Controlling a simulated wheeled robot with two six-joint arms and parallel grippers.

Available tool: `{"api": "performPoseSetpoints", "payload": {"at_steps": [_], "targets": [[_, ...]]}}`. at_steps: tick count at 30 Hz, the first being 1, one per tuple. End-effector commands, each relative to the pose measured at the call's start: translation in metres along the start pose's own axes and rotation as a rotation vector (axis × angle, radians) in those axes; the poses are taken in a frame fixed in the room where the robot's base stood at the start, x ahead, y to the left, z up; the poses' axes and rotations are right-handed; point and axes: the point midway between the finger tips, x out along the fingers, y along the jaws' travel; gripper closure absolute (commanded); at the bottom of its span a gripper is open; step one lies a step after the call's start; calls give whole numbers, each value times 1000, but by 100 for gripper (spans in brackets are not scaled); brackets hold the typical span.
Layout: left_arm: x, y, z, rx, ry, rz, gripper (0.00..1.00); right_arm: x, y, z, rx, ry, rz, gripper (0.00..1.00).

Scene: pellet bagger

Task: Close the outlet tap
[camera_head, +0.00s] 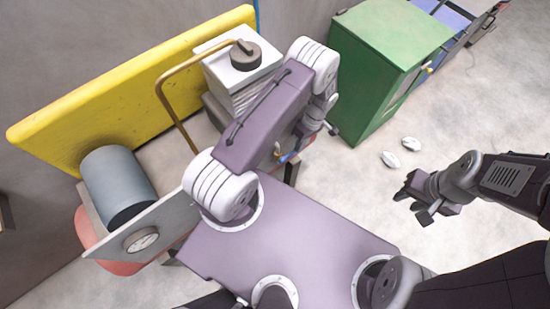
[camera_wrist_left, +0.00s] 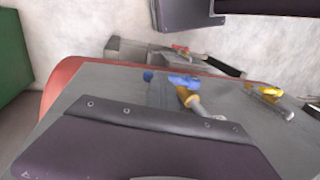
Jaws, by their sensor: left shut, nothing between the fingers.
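A tap with a blue handle (camera_wrist_left: 183,81) and a brass-coloured body (camera_wrist_left: 193,101) shows in the middle of the left wrist view, above a grey surface. A small blue part (camera_head: 288,157) shows below my left forearm in the head view. The pictures do not show clearly whether the tap is open or closed. My left gripper (camera_head: 332,129) is shut and empty at the end of the folded left arm, mostly hidden, to the right of the blue part. My right gripper (camera_head: 412,192) hangs over the floor at the right, away from the machine; its finger gap is unclear.
A red-handled fitting (camera_wrist_left: 181,48) and a yellow-handled part (camera_wrist_left: 268,91) lie near the blue-handled tap. A green cabinet (camera_head: 385,60) stands at the right back. A yellow panel (camera_head: 130,90), grey cylinder (camera_head: 116,180) and gauge (camera_head: 142,239) are at left. Two white items (camera_head: 390,159) lie on open floor.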

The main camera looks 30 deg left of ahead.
Motion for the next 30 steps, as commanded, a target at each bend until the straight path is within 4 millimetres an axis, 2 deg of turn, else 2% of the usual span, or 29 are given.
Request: {"api": "performPoseSetpoints", "payload": {"at_steps": [1,14,25,30], "targets": [[3,5,0,0,2,14,100,3,0,0,0,0,0,66],[5,4,0,0,1,11,100,3,0,0,0,0,0,66],[16,-10,1,1,-1,4,100,0,0,0,0,0,0,66],[15,-12,1,1,-1,1,100,-1,0,0,0,0,0,66]]}}
